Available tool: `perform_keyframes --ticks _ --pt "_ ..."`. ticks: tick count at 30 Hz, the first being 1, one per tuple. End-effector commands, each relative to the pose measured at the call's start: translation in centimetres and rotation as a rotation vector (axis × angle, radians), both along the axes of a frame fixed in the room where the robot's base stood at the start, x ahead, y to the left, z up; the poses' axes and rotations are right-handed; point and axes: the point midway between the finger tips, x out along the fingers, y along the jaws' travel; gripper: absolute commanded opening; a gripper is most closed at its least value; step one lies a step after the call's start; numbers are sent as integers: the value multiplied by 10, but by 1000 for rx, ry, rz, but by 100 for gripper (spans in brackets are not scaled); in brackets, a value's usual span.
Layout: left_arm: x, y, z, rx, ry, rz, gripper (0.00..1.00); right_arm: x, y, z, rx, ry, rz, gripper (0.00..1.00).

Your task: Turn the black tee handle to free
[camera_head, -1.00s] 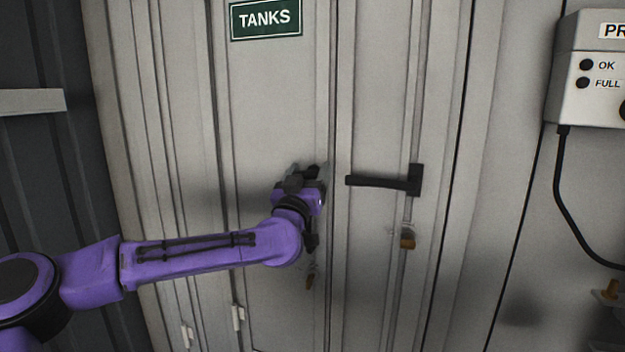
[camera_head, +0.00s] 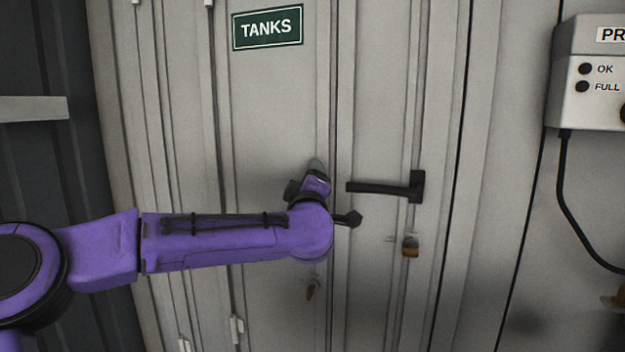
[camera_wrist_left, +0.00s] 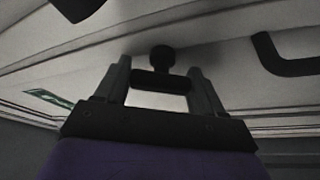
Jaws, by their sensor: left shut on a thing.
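The black tee handle (camera_wrist_left: 160,78) shows in the left wrist view as a dark crossbar with a rounded stem behind it, on the pale door. My left gripper (camera_wrist_left: 162,88) has one finger at each end of the crossbar and is shut on it. In the head view, my left gripper (camera_head: 315,170) is against the door below the TANKS sign, near the door's right edge. There the tee handle is hidden behind my gripper and wrist. My right gripper is not in view.
The green TANKS sign (camera_head: 267,27) is above. A grey control box (camera_head: 590,75) with a hanging cable is at the far right.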

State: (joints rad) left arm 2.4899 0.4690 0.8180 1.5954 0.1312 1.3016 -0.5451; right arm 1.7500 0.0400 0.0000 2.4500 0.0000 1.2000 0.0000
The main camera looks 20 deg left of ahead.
Motion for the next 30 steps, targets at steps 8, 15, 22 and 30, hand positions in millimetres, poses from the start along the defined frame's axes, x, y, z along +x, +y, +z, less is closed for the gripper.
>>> perform_keyframes --ticks 8,15,22,30 --pt "0 -1 2 -242 6 -2 38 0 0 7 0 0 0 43" --pt "0 -1 2 -399 11 -2 38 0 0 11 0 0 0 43" --pt "0 -1 1 -488 15 -3 38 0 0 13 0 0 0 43" --pt "0 -1 1 -523 14 -4 38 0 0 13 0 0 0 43"
